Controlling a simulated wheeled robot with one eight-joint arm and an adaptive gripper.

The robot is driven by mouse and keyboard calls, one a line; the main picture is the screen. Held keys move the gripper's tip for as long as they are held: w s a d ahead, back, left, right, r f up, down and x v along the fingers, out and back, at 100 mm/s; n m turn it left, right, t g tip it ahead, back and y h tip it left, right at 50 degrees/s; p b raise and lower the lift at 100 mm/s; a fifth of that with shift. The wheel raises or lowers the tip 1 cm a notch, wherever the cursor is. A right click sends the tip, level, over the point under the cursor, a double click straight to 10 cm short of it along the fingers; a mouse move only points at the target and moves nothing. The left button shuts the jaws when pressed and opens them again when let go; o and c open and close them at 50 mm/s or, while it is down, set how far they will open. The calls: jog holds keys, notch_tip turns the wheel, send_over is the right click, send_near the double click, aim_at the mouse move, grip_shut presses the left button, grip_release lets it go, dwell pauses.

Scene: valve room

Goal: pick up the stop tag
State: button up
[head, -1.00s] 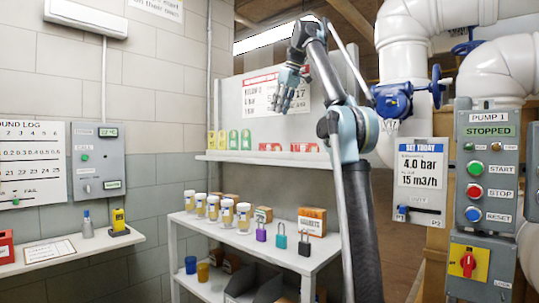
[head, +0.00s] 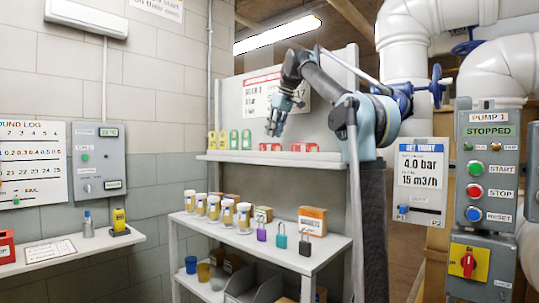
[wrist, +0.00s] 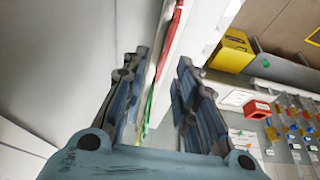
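Small red tag-like pieces, one (head: 270,147) and another (head: 304,148), sit on the upper white shelf (head: 262,157). Yellow and green tags (head: 228,140) stand to their left. The lettering is too small to read, so I cannot tell which one is the stop tag. My gripper (head: 278,128) is above the red pieces, close to the back board. In the wrist view my gripper (wrist: 162,58) has its fingers apart with nothing held. A red strip (wrist: 170,42) and a green strip (wrist: 148,112) show beyond the gap, along the shelf.
The lower shelf (head: 290,258) bears several white-lidded jars (head: 228,211), padlocks (head: 281,236) and an orange-white box (head: 312,221). A sign board (head: 285,95) stands behind my gripper. Pipes and the pump panel (head: 488,165) are on the right. A side ledge (head: 70,250) is at left.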

aim_at(270, 150)
jog(key=shift+s+x, duration=0.2)
jog(key=shift+x, duration=1.1)
jog(key=shift+s+x, duration=0.15)
jog(key=shift+x, duration=1.15)
jog(key=shift+f, duration=0.1)
grip_shut()
